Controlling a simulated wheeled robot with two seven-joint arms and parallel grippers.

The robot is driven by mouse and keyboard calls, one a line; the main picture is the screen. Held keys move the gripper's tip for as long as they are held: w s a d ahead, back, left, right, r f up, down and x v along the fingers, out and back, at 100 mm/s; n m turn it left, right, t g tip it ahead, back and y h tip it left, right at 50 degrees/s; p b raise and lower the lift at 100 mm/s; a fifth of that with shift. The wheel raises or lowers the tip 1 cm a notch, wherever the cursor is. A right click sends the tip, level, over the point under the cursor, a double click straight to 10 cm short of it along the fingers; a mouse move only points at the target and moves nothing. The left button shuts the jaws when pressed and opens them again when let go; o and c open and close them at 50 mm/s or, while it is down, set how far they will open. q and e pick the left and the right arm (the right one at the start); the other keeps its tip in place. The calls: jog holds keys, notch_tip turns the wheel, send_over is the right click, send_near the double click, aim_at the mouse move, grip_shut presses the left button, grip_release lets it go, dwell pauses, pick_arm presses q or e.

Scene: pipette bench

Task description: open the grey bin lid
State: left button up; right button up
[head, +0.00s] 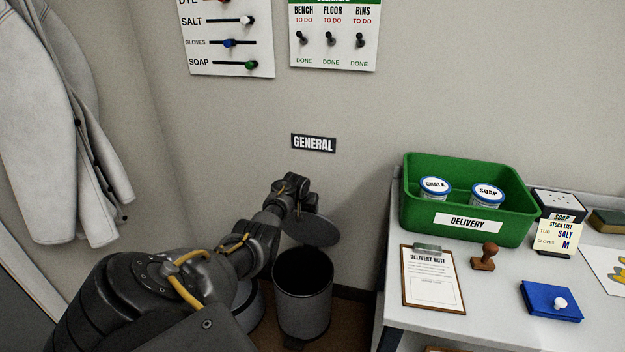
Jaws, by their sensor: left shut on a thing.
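The grey bin (303,312) stands on the floor below the GENERAL sign, left of the table. Its dark mouth shows from above. Its grey lid (313,231) is raised and tilted up at the back of the bin, clear of most of the opening. My left gripper (297,205) is at the lid's upper left edge, shut on the lid; the fingertips are mostly hidden behind my own wrist. My right gripper is not in view.
A white table (397,318) on the right holds a green delivery crate (414,214) with tubs, a clipboard (432,278), a stamp (484,257) and a blue pad (551,301). White coats (55,120) hang at the left. The GENERAL sign (313,143) is on the wall.

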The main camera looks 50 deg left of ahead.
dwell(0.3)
pick_arm(q)
jog(key=o, duration=1.4)
jog(key=shift+a+f, duration=0.1)
jog(key=shift+f, duration=0.05)
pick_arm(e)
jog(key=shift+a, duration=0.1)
